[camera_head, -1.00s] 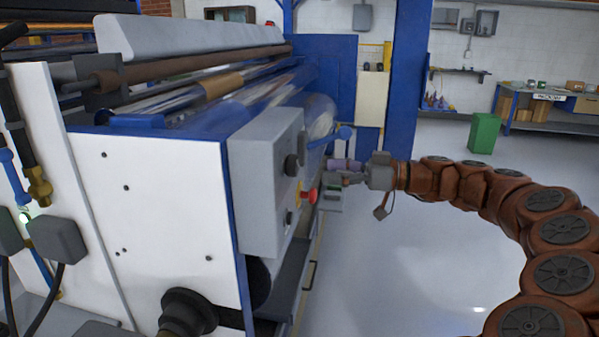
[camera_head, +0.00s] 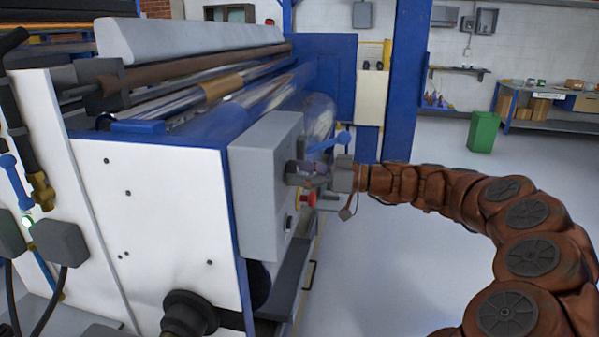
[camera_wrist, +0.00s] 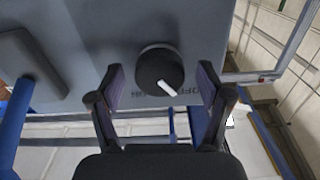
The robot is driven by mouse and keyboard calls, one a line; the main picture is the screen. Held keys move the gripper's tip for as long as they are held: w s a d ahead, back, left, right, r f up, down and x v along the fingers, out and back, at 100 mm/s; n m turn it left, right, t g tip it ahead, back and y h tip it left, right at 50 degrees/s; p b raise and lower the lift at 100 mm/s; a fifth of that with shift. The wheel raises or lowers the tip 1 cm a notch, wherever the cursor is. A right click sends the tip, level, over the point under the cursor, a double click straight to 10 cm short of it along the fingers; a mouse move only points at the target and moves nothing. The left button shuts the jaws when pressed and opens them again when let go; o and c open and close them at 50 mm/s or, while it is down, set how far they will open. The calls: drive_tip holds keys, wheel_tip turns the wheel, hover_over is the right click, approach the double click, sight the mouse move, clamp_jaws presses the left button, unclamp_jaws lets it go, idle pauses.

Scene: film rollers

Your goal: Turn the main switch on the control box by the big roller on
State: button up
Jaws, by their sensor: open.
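The grey control box (camera_head: 262,190) is mounted on the end of the big roller machine. Its main switch, a round black knob (camera_wrist: 160,70) with a white pointer mark, shows in the wrist view; the mark points down and to the right. My gripper (camera_wrist: 163,88) is open, with one finger on each side of the knob and small gaps between. In the head view my gripper (camera_head: 308,173) is at the box's front face and partly hides the knob.
A red button (camera_head: 308,200) sits below my gripper on the box, with another black knob (camera_head: 289,223) lower down. A blue lever (camera_head: 328,141) is just above and beyond my gripper. The floor (camera_head: 385,270) to the right is clear, with a green bin (camera_head: 483,132) farther back.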

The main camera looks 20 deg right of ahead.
drive_tip(key=shift+c, duration=0.4)
drive_tip(key=c, duration=1.1)
drive_tip(key=m+b, duration=0.2)
drive_tip(key=shift+f+m, duration=0.1)
drive_tip(key=shift+m, duration=0.3)
drive_tip(key=m+b, duration=0.1)
drive_tip(key=m, duration=0.2)
drive_tip(key=shift+m, duration=0.3)
drive_tip(key=m, duration=0.3)
drive_tip(key=shift+m+p, duration=0.85)
drive_tip(key=shift+m, duration=1.35)
